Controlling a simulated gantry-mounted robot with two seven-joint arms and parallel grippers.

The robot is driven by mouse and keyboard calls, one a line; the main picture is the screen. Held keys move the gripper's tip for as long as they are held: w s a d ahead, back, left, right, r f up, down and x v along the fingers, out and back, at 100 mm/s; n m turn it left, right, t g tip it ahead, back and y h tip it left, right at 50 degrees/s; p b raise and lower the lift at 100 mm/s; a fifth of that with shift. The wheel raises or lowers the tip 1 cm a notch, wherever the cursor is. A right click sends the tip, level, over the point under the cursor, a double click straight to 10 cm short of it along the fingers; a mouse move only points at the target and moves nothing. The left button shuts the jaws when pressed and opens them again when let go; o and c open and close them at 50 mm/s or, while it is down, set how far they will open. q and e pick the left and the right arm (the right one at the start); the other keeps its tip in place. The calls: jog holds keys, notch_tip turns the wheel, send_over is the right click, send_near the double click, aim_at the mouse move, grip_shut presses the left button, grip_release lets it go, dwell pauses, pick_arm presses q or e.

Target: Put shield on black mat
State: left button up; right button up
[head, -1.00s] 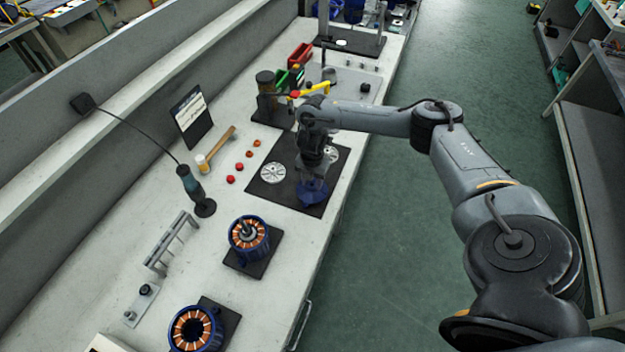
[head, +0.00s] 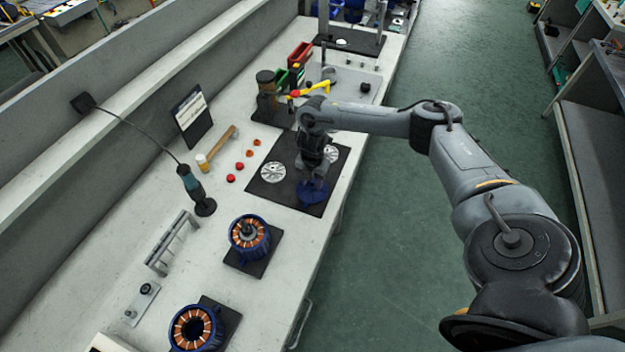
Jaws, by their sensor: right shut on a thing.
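The shield is a dark blue round part (head: 312,193) at the right front of the black mat (head: 262,191). My right gripper (head: 313,178) points down over the shield and is shut on it. The gripper's fingers are mostly hidden by the wrist, and I cannot tell whether the shield touches the mat. A silver disc (head: 272,172) lies on the mat to the left, and another silver disc (head: 331,153) lies behind the gripper, partly covered by it. My left gripper is not in view.
Two blue motor stators with copper windings (head: 249,238) (head: 194,328) stand on small dark plates nearer the camera. A yellow-handled tool (head: 310,89) is behind.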

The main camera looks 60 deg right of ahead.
jog(key=shift+f, duration=0.35)
jog(key=o, duration=1.5)
jog(key=shift+o, duration=0.2)
notch_tip(320, 180, up, 6)
jog(key=p, duration=0.6)
